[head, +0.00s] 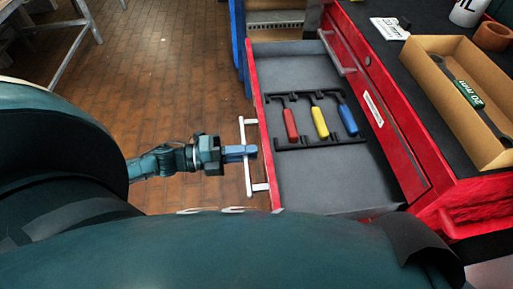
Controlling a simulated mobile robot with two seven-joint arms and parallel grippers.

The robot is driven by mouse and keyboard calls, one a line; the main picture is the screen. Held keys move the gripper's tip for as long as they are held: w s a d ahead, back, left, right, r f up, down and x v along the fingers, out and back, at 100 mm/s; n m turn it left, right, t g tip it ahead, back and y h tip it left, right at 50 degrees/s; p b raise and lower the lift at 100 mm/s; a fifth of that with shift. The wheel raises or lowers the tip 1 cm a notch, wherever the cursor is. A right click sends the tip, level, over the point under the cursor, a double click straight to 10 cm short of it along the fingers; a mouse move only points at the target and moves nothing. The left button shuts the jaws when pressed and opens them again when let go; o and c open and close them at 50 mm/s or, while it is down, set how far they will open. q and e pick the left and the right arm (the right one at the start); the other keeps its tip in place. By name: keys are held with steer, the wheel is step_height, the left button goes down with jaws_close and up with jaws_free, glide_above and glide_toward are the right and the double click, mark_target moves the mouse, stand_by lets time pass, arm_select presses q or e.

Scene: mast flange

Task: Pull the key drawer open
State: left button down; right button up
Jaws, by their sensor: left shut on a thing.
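The key drawer (330,180) stands out from the red cabinet, with its grey inside in view. In it a black rack (283,147) holds three tools with red (290,124), yellow (320,122) and blue (348,119) handles. The drawer's white bar handle (243,135) is on its left-hand front. My left gripper (247,151) comes in from the left and is shut on this handle near its middle. The near end of the drawer is partly hidden by my own body. My right gripper is not in view.
The red cabinet's black top carries a cardboard tray (450,50) with a 20 mm wrench (467,92), a white can (468,12) and a brown ring (492,36). Another cabinet handle (338,55) is above the drawer. Brick floor (170,60) lies clear left of the drawer.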

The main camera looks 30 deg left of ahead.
arm_select(q)
steer(key=shift+a, duration=0.1)
steer(key=c, duration=1.4)
jaws_free()
steer(key=shift+c, duration=0.2)
steer(key=shift+s, duration=0.1)
steer(key=v, duration=1.3)
steer(key=shift+s+a, duration=0.1)
steer(key=shift+a, duration=0.05)
